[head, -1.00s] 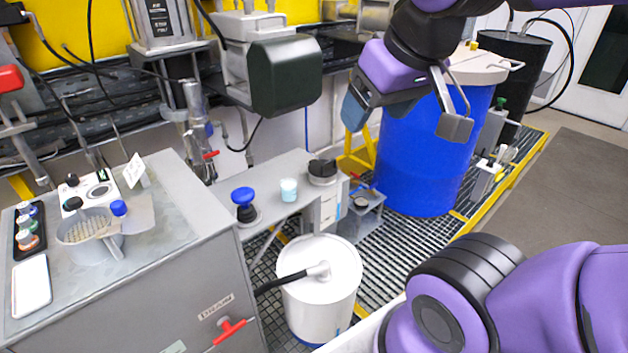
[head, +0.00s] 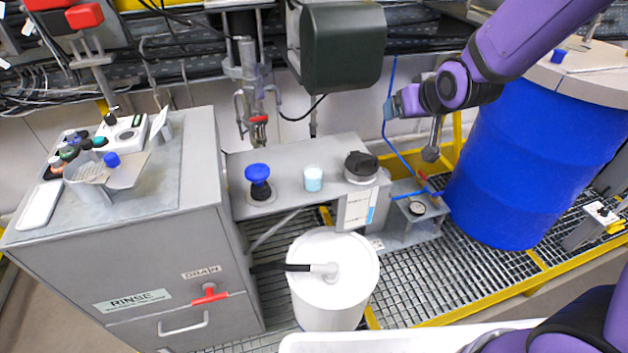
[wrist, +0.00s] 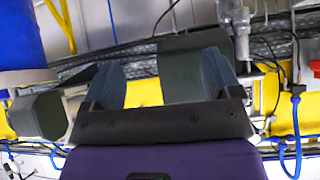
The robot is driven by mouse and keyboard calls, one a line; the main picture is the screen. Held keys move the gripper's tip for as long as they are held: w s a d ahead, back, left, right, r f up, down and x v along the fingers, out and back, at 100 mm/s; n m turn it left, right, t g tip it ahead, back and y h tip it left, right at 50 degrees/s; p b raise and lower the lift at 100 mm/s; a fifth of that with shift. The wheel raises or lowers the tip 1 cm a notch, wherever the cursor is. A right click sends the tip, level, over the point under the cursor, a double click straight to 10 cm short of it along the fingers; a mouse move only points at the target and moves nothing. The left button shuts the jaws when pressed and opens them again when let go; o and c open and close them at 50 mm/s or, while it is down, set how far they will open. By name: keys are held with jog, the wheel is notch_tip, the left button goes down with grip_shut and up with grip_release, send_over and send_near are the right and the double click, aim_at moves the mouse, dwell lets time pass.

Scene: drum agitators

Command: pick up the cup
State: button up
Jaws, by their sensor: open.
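A small light-blue cup (head: 313,179) stands upright on a grey shelf (head: 290,207), between a blue-topped knob (head: 258,176) and a black-capped round fitting (head: 361,166). My gripper (head: 394,108) is up and to the right of the cup in the head view, in front of the back wall and apart from the cup. In the wrist view my gripper (wrist: 163,72) shows two spread blue-grey fingers with nothing held between them. The cup is not seen in the wrist view.
A dark green motor housing (head: 336,47) hangs above the shelf. A white lidded bucket (head: 333,262) stands below it. A blue drum (head: 535,150) is at the right, and a grey rinse cabinet (head: 180,250) at the left. The space directly above the cup looks clear.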

jog(key=w+a+f+n+t+y, duration=0.1)
jog(key=w+a+f, duration=0.1)
jog(key=a+f, duration=0.3)
jog(key=w+a+f+n+y, duration=0.1)
jog(key=w+a+f, duration=0.1)
jog(key=f, duration=0.5)
jog(key=n+y, duration=0.3)
send_near(308, 169)
notch_tip(308, 169, down, 3)
jog(key=s+d, duration=0.2)
jog(key=shift+t+y, duration=0.3)
jog(key=shift+t, duration=0.1)
jog(key=x, duration=1)
jog(key=shift+s+a+f, duration=0.1)
jog(key=shift+s+f, duration=0.05)
jog(key=shift+s, duration=0.05)
jog(key=c, duration=1.1)
jog(key=shift+o, duration=0.2)
jog(key=shift+r, duration=0.25)
jog(key=shift+r, duration=1.6)
jog(key=s+a, duration=0.3)
jog(key=s, duration=0.4)
jog(key=s+a+r, duration=0.1)
jog(key=s+a, duration=0.2)
jog(key=s, duration=0.4)
jog(key=shift+a+r, duration=0.2)
jog(key=shift+a, duration=0.1)
